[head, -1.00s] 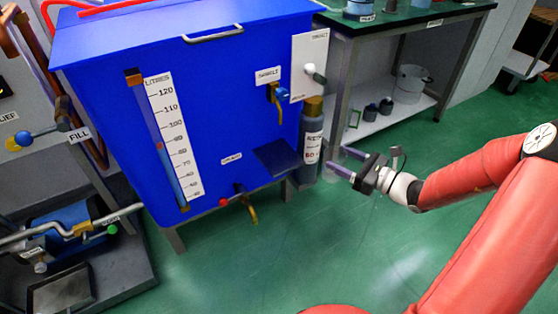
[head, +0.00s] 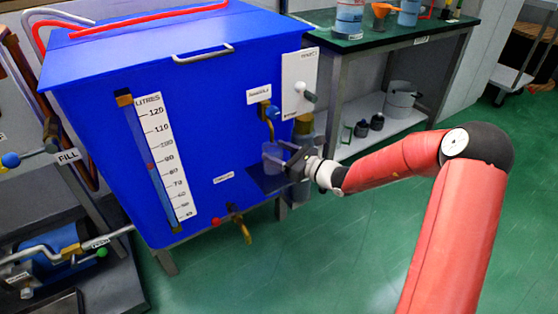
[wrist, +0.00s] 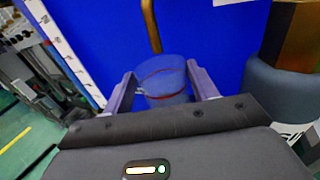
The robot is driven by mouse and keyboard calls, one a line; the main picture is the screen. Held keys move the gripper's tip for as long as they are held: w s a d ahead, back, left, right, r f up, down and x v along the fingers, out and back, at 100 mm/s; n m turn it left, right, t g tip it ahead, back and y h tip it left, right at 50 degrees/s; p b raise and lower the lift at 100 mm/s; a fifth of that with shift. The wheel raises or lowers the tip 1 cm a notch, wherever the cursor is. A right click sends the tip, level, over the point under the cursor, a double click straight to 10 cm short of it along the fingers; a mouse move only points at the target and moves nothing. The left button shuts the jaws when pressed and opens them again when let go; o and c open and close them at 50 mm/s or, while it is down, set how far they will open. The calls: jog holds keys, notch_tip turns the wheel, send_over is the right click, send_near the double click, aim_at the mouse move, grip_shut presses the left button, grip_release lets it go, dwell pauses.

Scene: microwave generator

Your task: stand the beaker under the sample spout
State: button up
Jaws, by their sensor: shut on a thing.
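The beaker (head: 272,157) is clear, with a red line around it in the wrist view (wrist: 164,82). My gripper (head: 280,158) is shut on it, one finger on each side, as the wrist view also shows (wrist: 163,88). The beaker looks upright, below the sample spout (head: 270,112), a brass tap with a blue handle on the blue tank. The spout's pipe comes down behind the beaker's rim in the wrist view (wrist: 151,30). A dark shelf (head: 262,184) juts from the tank under the beaker. I cannot tell whether the beaker touches it.
A lower drain tap (head: 240,222) sticks out below left of the shelf. A bench (head: 400,35) stands at the back right. The green floor in front is clear.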

aim_at(279, 172)
jog(key=shift+f, duration=1.4)
jog(key=shift+f, duration=0.15)
jog(key=o, duration=1.1)
